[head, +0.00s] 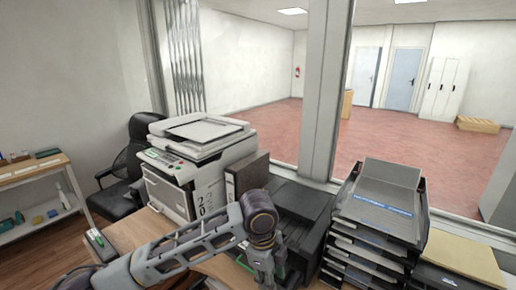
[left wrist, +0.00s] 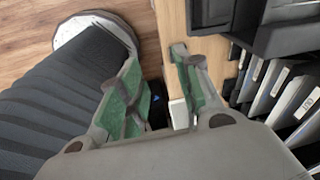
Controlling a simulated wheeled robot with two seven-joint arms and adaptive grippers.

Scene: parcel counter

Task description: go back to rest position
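My left arm enters the head view from the lower left and reaches over the wooden counter (head: 135,228). My left gripper (head: 264,274) is low in the middle of that view, in front of a black printer (head: 300,200) and partly cut off by the bottom edge. In the left wrist view the two green-padded fingers of the left gripper (left wrist: 152,62) are spread apart with nothing held between them. They hang over the counter's edge and the wood floor (left wrist: 75,18). My right gripper is in neither view.
A large white copier (head: 195,165) and a dark binder (head: 247,173) stand behind the arm. A stack of black paper trays (head: 375,225) is at the right, beside a cardboard box (head: 462,257). A black chair (head: 120,185) and a shelf (head: 40,175) are at the left.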

